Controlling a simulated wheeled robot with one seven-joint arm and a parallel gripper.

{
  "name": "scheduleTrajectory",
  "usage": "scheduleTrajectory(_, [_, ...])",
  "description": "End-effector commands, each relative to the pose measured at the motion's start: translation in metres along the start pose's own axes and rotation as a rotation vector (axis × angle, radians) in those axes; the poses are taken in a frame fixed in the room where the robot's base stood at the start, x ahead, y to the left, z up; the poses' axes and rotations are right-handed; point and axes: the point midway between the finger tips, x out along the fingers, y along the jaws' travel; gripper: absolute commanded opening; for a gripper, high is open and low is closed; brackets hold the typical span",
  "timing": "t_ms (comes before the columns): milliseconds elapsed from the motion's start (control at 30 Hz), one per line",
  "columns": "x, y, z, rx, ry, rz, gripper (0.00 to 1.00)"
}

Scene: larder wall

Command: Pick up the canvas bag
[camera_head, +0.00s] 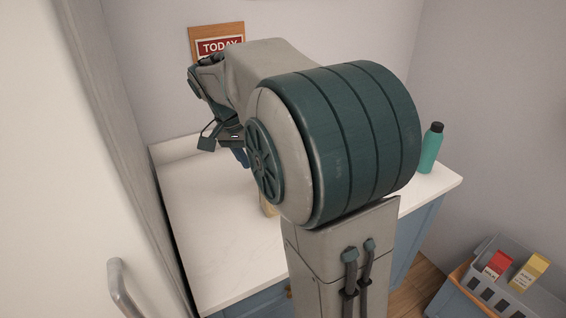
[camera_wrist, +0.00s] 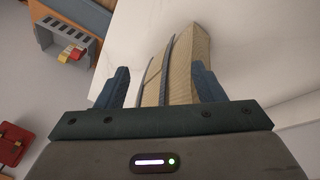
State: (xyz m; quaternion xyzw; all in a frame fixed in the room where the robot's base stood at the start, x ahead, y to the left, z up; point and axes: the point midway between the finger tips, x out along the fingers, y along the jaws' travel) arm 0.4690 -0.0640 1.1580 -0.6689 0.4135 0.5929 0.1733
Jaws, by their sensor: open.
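The canvas bag (camera_wrist: 184,75) is tan with dark blue straps and stands on the white counter. In the wrist view it lies between the two fingers of my gripper (camera_wrist: 160,68), which are spread apart. Gaps show beside the fingers, and I cannot tell whether either touches the bag. In the head view my arm covers most of the bag; a small tan patch (camera_head: 268,204) beside the arm looks like part of it. My gripper (camera_head: 222,147) shows there partly, above the counter.
A teal bottle (camera_head: 430,150) stands at the right end of the counter (camera_head: 205,230). A grey crate (camera_head: 484,287) with red and yellow cartons sits low at the right. A red bag (camera_wrist: 12,142) shows in the wrist view. The counter's left part is clear.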

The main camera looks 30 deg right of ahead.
Motion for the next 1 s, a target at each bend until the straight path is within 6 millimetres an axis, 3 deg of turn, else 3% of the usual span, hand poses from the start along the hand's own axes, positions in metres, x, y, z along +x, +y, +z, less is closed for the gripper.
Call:
scheduleTrajectory(100, [-0.018, -0.018, -0.029, 0.164, 0.065, 0.102, 0.62])
scheduleTrajectory(300, [-0.045, -0.041, -0.060, 0.410, 0.203, 0.222, 0.62])
scheduleTrajectory(567, [-0.068, -0.061, -0.075, 0.607, 0.343, 0.285, 0.62])
scheduleTrajectory(733, [-0.057, -0.056, -0.080, 0.631, 0.358, 0.292, 0.62])
scheduleTrajectory(1000, [-0.011, -0.036, -0.092, 0.629, 0.356, 0.291, 0.62])
